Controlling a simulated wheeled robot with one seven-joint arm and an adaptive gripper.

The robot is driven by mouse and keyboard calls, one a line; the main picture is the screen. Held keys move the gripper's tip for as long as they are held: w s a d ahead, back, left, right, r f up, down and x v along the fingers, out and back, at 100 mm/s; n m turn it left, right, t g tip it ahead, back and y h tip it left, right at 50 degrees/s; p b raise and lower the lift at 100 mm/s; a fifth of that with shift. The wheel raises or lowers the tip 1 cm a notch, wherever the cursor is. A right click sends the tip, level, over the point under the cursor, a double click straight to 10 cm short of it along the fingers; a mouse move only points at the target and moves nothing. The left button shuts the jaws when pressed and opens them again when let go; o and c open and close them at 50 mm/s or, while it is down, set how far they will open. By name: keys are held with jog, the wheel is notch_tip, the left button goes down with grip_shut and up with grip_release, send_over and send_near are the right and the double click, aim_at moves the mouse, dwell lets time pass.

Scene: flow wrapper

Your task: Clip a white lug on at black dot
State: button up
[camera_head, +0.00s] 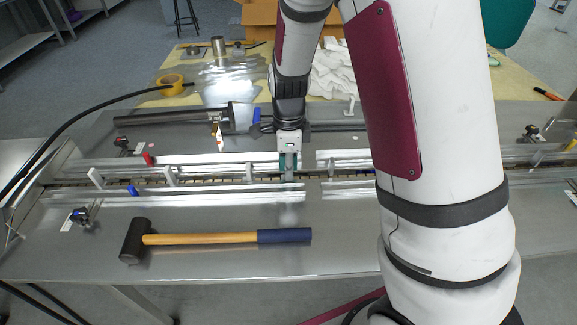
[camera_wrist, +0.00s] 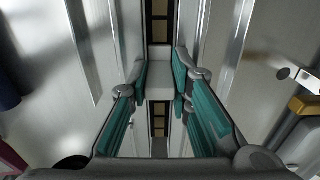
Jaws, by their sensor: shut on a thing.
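My gripper (camera_head: 289,168) points down over the long conveyor channel; its teal fingers (camera_wrist: 160,88) also show in the wrist view. The fingers are shut on a white lug (camera_wrist: 160,62), which lies across the chain between the fingertips. The dark chain (camera_wrist: 160,28) runs above and below the lug in the wrist view. Whether the lug is seated on the chain or just above it I cannot tell. Other white lugs stand upright along the channel to the left, one (camera_head: 95,177) far left and one (camera_head: 170,175) nearer. I cannot make out a black dot.
Metal rails (camera_head: 230,192) flank the channel closely on both sides. A mallet (camera_head: 200,239) lies on the front of the steel table. The table front right of the mallet is clear.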

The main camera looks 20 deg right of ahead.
dwell(0.4)
jog(key=o, duration=0.9)
jog(key=shift+o, duration=0.2)
notch_tip(320, 180, up, 12)
dwell(0.3)
